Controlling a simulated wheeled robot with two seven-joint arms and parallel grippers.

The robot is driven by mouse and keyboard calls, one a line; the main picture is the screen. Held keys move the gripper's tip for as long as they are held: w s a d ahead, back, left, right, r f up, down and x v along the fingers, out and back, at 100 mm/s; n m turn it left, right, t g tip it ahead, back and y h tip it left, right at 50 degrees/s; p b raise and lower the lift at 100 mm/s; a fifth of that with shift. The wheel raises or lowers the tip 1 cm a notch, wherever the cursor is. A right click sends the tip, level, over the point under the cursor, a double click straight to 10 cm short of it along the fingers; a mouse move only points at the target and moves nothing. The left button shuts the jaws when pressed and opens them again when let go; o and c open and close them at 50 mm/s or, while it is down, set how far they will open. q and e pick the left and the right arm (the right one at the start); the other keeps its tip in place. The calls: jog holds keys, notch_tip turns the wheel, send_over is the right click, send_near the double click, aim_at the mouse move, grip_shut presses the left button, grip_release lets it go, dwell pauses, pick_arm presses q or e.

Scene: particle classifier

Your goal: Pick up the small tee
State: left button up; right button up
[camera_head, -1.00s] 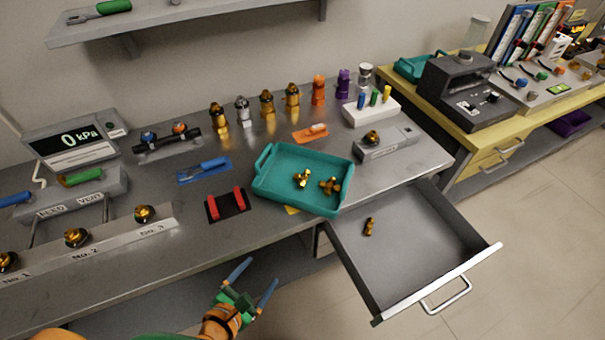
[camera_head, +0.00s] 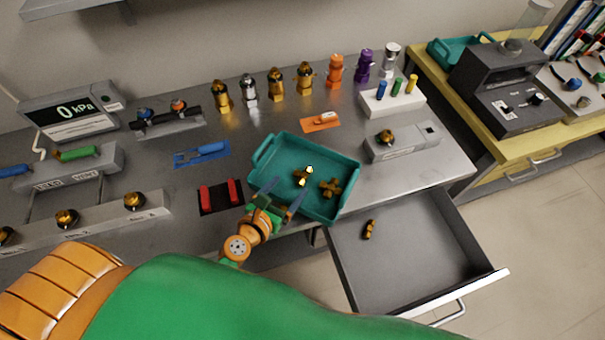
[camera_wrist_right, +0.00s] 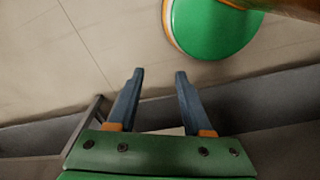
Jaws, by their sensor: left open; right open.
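Two small brass fittings lie in the teal tray (camera_head: 262,158) on the bench: one (camera_head: 303,176) left of centre, the other, branched one (camera_head: 329,188) to its right. A third small brass piece (camera_head: 369,229) lies in the open drawer. I cannot tell for sure which is the small tee. My left gripper (camera_head: 282,194) is open and empty over the tray's front left part, its fingers pointing toward the left fitting, short of it. My right gripper (camera_wrist_right: 158,75) is open and empty in the right wrist view, with floor and grey edges behind it.
The open drawer (camera_head: 400,275) juts out right of the tray. A black holder with red blocks (camera_head: 220,195) sits left of the tray. Brass, orange and purple fittings stand along the back. A grey fixture (camera_head: 402,143) is at the right; my green arm covers the front.

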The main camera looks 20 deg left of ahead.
aim_at(298, 179)
pick_arm(q)
jog(key=x, duration=0.5)
jog(key=shift+w+d+f+b, duration=0.1)
jog(key=shift+d+f+b, duration=0.1)
jog(key=shift+b, duration=0.1)
jog(key=shift+r, duration=0.1)
jog(key=shift+c, duration=1)
grip_shut()
